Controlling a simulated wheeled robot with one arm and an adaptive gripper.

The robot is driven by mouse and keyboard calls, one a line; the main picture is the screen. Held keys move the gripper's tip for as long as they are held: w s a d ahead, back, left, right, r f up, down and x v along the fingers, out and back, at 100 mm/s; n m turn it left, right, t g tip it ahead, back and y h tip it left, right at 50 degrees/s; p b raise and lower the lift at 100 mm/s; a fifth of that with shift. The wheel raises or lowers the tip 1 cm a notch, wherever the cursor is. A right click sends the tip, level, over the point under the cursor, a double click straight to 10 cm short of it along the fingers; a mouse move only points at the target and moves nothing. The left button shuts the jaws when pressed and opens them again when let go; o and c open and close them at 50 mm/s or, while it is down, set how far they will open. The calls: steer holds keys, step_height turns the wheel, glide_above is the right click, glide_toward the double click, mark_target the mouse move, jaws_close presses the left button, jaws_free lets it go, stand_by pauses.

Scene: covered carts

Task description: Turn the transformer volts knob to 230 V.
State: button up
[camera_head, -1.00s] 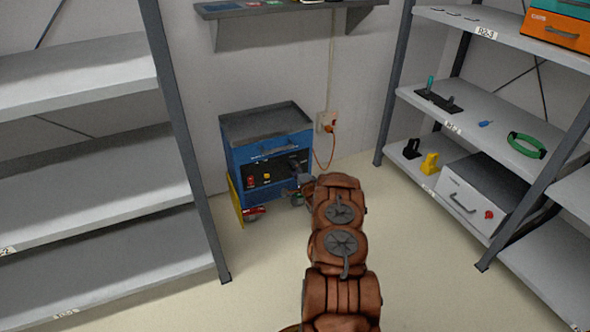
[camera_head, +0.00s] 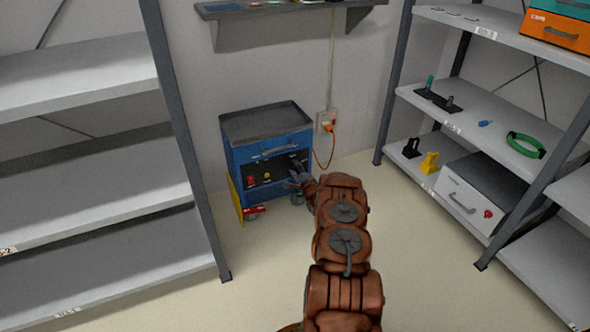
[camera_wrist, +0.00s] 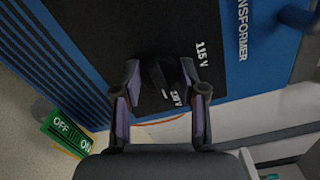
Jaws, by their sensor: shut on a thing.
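The transformer is a blue wheeled cart (camera_head: 237,160) against the back wall with a black front panel. In the wrist view its black panel (camera_wrist: 110,45) carries the white label "115 V" and a second voltage label, partly hidden by a finger. My gripper (camera_wrist: 163,80) is shut on the dark volts knob (camera_wrist: 158,76), with one finger on each side. The knob's pointer is hard to make out, so I cannot tell its setting. In the head view my gripper (camera_head: 297,176) is at the right of the panel, and the knob is hidden there.
The panel also has a red part (camera_head: 250,181) and a yellow part (camera_head: 266,176). A green OFF/ON label (camera_wrist: 66,132) shows in the wrist view. An orange plug (camera_head: 328,126) sits in the wall outlet. Shelving stands on both sides, with open floor between.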

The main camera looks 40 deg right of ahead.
steer(key=o, duration=1.1)
steer(key=shift+o, duration=0.2)
steer(key=shift+s, duration=0.15)
steer(key=v, duration=1.1)
steer(key=shift+s, duration=0.35)
steer(key=shift+a, duration=0.1)
